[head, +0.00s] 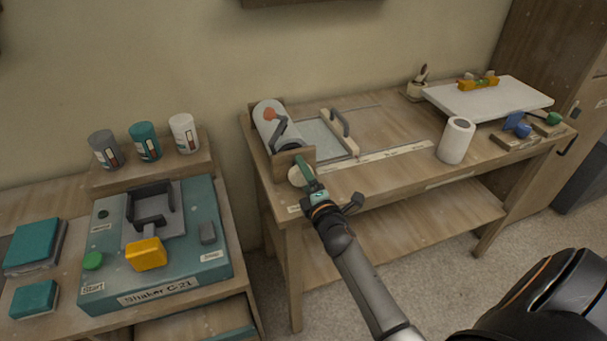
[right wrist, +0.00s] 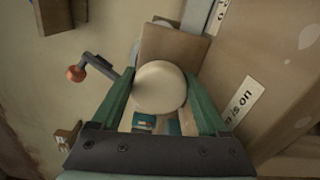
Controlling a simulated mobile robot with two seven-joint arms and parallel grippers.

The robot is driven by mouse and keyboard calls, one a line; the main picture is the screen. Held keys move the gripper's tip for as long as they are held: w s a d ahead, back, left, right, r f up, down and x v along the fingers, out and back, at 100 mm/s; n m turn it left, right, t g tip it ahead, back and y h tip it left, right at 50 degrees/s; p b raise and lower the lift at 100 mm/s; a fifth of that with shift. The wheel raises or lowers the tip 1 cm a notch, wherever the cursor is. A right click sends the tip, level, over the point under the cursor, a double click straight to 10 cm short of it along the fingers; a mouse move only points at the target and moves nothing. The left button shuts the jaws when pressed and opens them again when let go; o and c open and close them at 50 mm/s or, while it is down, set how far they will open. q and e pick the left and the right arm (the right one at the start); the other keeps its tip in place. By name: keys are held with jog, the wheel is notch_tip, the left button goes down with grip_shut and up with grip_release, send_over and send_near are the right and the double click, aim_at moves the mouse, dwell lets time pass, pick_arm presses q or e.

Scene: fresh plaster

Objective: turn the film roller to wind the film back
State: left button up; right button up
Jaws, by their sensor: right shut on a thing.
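The film roller (head: 266,117) is a pale cylinder between wooden brackets at the left end of the workbench. A dark crank (head: 287,134) with an orange-red ball stands at it; the crank also shows in the right wrist view (right wrist: 101,68). A round cream knob (head: 296,178) sits outside the front bracket. My right gripper (head: 306,170) is shut on this knob. In the right wrist view, the green fingers of my right gripper (right wrist: 157,80) lie on both sides of the knob (right wrist: 160,92). My left gripper is not in view.
A clear sheet with a handled bar (head: 340,123) lies right of the roller. A white roll (head: 456,141) stands further right, before a white board (head: 487,100). The teal shaker (head: 188,268) stands on the left table. Bare bench top (head: 390,125) lies between.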

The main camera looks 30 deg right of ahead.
jog(key=m, duration=0.3)
jog(key=shift+f+m, duration=0.15)
jog(key=shift+m, duration=0.25)
jog(key=shift+f+m+p, duration=0.1)
jog(key=shift+m+p, duration=0.3)
jog(key=shift+m, duration=1.5)
jog(key=o, duration=1.3)
jog(key=shift+c, duration=0.2)
jog(key=shift+s, duration=0.15)
